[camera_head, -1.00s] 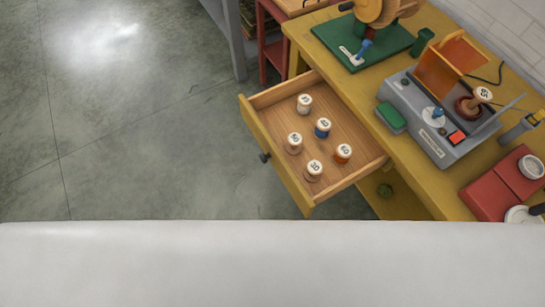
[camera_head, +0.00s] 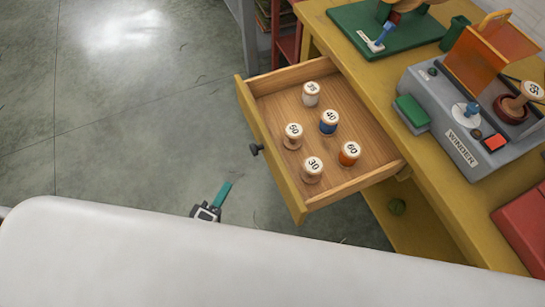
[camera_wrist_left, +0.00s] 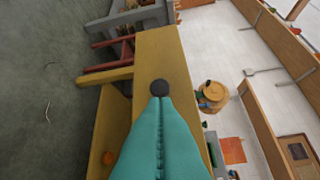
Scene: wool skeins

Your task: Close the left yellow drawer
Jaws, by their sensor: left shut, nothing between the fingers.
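The yellow drawer (camera_head: 270,150) stands pulled out from the yellow table, with a dark round knob (camera_head: 256,149) on its front. Several labelled spools, such as the blue one (camera_head: 328,122), stand upright inside it. My left gripper (camera_head: 223,193) shows teal fingers, shut and empty, below and left of the knob, apart from the drawer front in the head view. In the left wrist view the shut teal fingers (camera_wrist_left: 160,102) point at the knob (camera_wrist_left: 159,87) on the yellow front (camera_wrist_left: 165,58); I cannot tell whether they touch. My right gripper is not in view.
On the yellow table (camera_head: 375,75) stand a grey winder (camera_head: 448,110), a green board (camera_head: 365,38) and a red box (camera_head: 525,225). The floor left of the drawer is clear.

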